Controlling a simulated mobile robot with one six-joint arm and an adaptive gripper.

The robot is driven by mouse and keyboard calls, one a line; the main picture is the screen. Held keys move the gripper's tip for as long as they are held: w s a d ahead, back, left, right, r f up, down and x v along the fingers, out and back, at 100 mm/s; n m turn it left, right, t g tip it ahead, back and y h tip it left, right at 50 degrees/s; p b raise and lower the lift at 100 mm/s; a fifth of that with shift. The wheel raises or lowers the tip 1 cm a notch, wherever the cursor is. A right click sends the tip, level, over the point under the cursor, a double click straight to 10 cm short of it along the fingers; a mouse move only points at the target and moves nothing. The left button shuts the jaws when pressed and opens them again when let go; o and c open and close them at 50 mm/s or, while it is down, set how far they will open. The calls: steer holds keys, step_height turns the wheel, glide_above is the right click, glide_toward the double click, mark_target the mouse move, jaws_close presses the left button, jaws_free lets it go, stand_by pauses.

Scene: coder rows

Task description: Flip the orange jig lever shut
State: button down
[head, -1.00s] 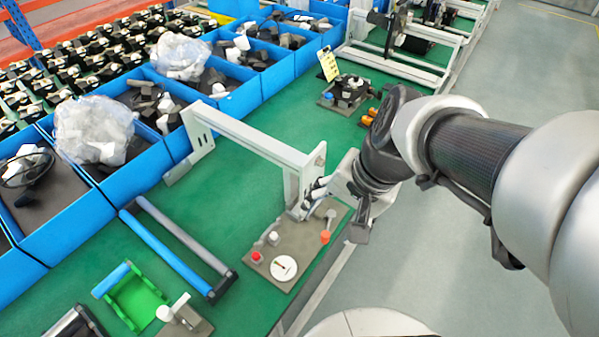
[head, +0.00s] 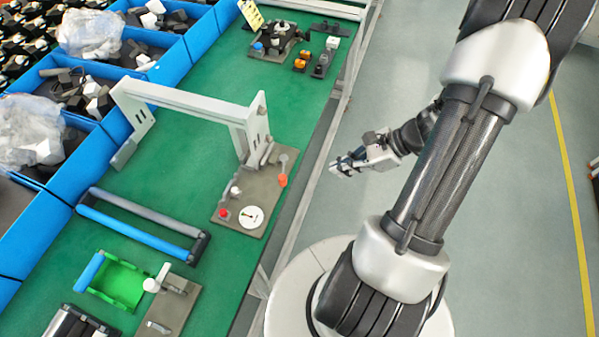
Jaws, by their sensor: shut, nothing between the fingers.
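The jig is a brown plate (head: 232,209) on the green bench, beside a white frame. An orange lever tip (head: 283,180) shows at the plate's right edge, just below a small grey lever part. I cannot tell whether the lever is open or shut. The plate also bears a red button (head: 224,213) and a white round dial (head: 250,217). My gripper (head: 340,166) is shut and empty. It is to the right of the jig, past the bench edge in the picture, apart from the lever and above the grey floor.
A white gantry frame (head: 190,99) stands over the bench at the jig's far end. Blue bins (head: 102,155) line the left. A blue-grey handle frame (head: 140,232) and a green fixture (head: 118,284) lie left of the jig. Orange parts (head: 300,62) sit farther back.

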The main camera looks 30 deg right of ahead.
steer(key=shift+s+d+f, duration=0.1)
steer(key=shift+d+f, duration=0.05)
steer(key=shift+f, duration=0.05)
steer(key=w+a+r+b+x, duration=0.1)
steer(key=b+x, duration=0.3)
steer(key=x, duration=0.8)
steer(key=shift+w+a+r, duration=0.3)
steer(key=shift+w+a, duration=0.1)
steer(key=shift+a, duration=0.1)
